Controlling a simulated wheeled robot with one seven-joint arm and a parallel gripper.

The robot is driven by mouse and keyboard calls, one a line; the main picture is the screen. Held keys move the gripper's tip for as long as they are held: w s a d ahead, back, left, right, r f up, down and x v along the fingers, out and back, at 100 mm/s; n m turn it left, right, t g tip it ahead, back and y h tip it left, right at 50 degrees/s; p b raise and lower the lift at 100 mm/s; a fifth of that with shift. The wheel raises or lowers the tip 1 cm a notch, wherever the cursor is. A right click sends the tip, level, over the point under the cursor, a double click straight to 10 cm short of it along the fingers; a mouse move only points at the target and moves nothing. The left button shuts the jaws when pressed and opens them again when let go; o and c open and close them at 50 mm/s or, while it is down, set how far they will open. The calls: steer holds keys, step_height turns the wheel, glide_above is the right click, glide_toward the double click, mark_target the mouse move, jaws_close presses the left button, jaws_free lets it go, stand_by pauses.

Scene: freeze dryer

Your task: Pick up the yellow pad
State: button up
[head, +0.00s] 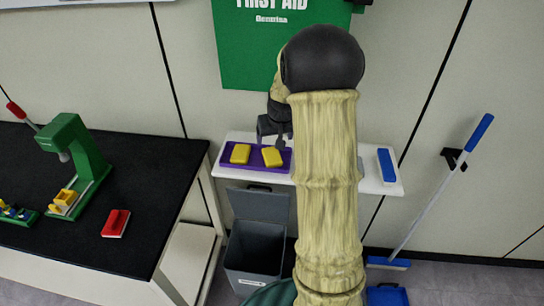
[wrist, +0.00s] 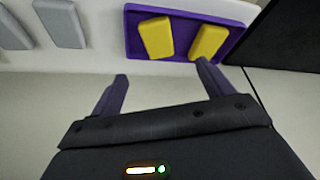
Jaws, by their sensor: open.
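Two yellow pads lie side by side on a purple tray (head: 256,146) on a white wall shelf. In the head view they are the left pad (head: 240,154) and the right pad (head: 272,157). The wrist view shows two pads, one at left (wrist: 156,38) and one at right (wrist: 209,41), on the purple tray (wrist: 177,10). My gripper (head: 275,138) is by the tray's back edge in the head view. In the wrist view my gripper (wrist: 163,72) is open and empty, its fingers apart and pointing toward the pads; no contact shows.
The white shelf (head: 384,178) also bears a blue item (head: 387,165) at right; grey blocks (wrist: 60,22) lie at left in the wrist view. A grey bin (head: 255,262) stands below. A black table (head: 130,235) is at left. My arm hides the shelf's middle.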

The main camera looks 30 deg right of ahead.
steer(key=p, duration=0.2)
glide_above(272, 155)
steer(key=s, duration=0.2)
steer(key=f, duration=0.7)
steer(key=shift+a+f, duration=0.35)
steer(key=shift+a, duration=0.05)
steer(key=shift+p+x, duration=1)
steer(key=shift+x, duration=1.6)
steer(key=shift+s+d, duration=0.1)
steer(key=shift+d, duration=0.1)
steer(key=c, duration=1.1)
steer(key=shift+r, duration=0.1)
